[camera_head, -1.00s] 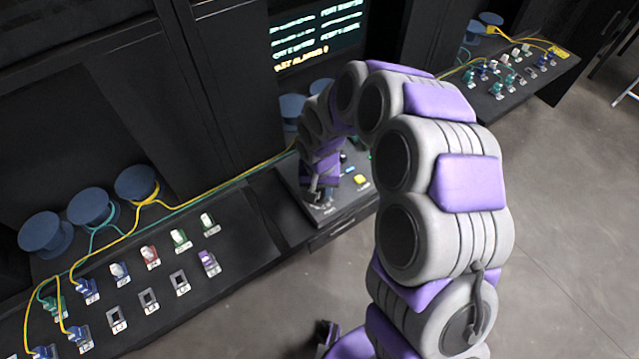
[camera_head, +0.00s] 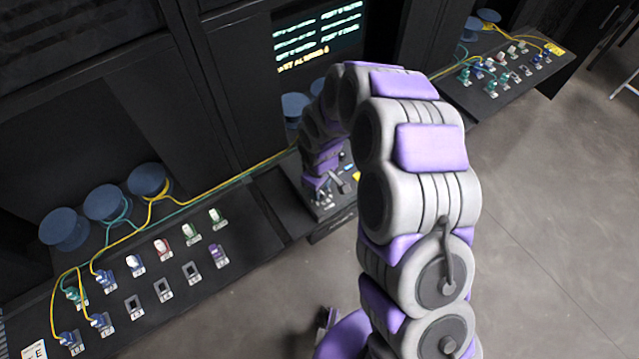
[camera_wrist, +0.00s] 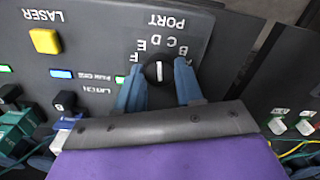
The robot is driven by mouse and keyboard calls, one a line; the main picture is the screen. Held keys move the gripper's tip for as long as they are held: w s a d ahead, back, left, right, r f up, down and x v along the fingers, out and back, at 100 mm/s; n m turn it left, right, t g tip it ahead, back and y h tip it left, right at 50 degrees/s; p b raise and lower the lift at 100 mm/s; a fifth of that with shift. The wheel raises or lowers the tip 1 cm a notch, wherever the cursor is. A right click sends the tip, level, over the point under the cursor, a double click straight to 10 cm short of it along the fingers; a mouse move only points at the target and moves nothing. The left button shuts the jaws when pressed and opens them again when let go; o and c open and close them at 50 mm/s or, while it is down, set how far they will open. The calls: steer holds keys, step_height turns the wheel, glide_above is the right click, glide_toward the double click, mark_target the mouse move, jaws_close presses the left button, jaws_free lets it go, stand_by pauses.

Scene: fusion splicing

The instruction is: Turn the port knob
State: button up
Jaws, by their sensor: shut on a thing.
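The port knob (camera_wrist: 156,72) is a round black dial with a white pointer line. It sits on the dark console panel (camera_wrist: 105,30) under the upside-down word PORT, with letters from B to F around it. My gripper (camera_wrist: 158,75) has its two blue fingers on either side of the knob and is shut on it. The pointer stands nearly vertical in the wrist view, and the letter it points at is hard to tell. In the head view my gripper (camera_head: 322,192) is over the console (camera_head: 338,212), and the knob there is too small to make out.
A yellow LASER button (camera_wrist: 45,41) and small black knobs share the panel. Left in the head view is a port board (camera_head: 250,228) with several connectors, and blue spools (camera_head: 108,203) with yellow and green cables. A similar board (camera_head: 505,90) is at the right. A lit screen (camera_head: 318,40) stands behind.

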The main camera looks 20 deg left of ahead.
steer(key=n+p, duration=0.2)
steer(key=n, duration=0.4)
steer(key=shift+n, duration=0.3)
stand_by(0.4)
steer(key=o, duration=1)
steer(key=shift+w, duration=0.1)
steer(key=shift+o, duration=0.2)
step_height(320, 180, up, 17)
steer(key=shift+r+p, duration=0.15)
steer(key=shift+p, duration=0.25)
